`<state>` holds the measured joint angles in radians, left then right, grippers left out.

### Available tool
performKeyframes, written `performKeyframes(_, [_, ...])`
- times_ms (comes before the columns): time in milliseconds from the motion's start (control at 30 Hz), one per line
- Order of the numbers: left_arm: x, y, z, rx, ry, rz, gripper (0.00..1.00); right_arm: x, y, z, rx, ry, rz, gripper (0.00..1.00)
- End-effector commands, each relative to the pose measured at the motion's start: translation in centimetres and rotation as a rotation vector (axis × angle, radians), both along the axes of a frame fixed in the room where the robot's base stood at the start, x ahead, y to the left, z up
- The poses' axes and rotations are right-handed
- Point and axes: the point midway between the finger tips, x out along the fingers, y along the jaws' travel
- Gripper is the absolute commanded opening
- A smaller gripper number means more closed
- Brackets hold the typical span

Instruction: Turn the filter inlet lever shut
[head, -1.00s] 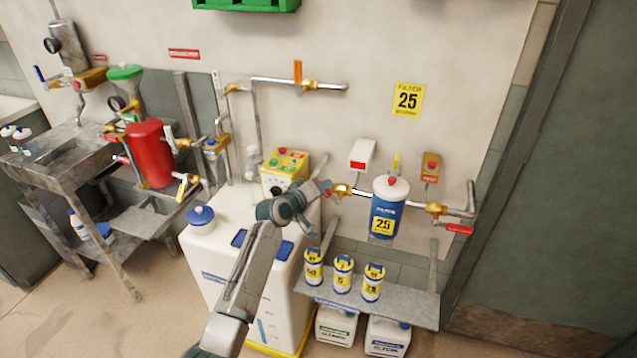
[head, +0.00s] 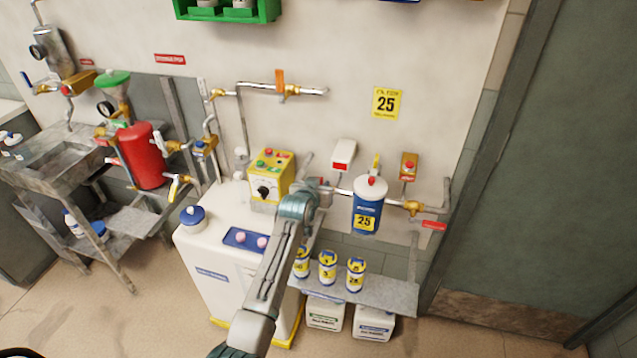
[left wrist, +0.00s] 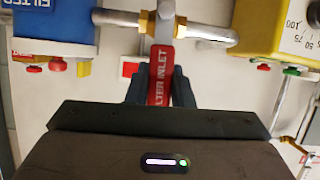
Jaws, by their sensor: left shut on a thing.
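The filter inlet lever (left wrist: 160,80) is a red handle with white lettering. In the left wrist view it stands at right angles to the grey pipe (left wrist: 205,30), extending from the brass inlet valve (left wrist: 148,22). My left gripper (left wrist: 160,92) is shut on the lever, one dark finger on each side. In the head view my left gripper (head: 322,190) is at the pipe just left of the blue filter housing (head: 367,212), and the arm hides the lever and most of the valve. My right gripper is not in view.
A yellow control box (head: 271,180) is close left of my gripper. A white tank (head: 215,265) stands below it. Small yellow-labelled canisters (head: 327,268) stand on a shelf (head: 385,292) under the filter.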

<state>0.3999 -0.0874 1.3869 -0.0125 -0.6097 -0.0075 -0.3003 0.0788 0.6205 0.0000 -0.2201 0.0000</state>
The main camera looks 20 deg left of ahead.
Motion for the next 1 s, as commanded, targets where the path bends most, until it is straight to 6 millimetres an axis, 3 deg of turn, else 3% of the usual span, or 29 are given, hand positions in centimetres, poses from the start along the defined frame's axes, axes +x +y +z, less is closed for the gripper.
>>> performKeyframes(700, [-0.07,-0.03,-0.22,0.079,0.001,0.000,0.00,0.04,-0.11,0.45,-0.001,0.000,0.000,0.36])
performKeyframes(733, [-0.07,-0.03,-0.23,0.079,0.001,0.000,0.22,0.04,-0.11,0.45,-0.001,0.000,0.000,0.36])
performKeyframes(833, [-0.06,-0.03,-0.20,0.079,0.000,0.000,0.42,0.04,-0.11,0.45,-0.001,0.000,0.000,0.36])
performKeyframes(1000, [-0.03,-0.03,-0.10,0.077,-0.001,0.000,0.43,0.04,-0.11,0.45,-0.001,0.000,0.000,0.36])
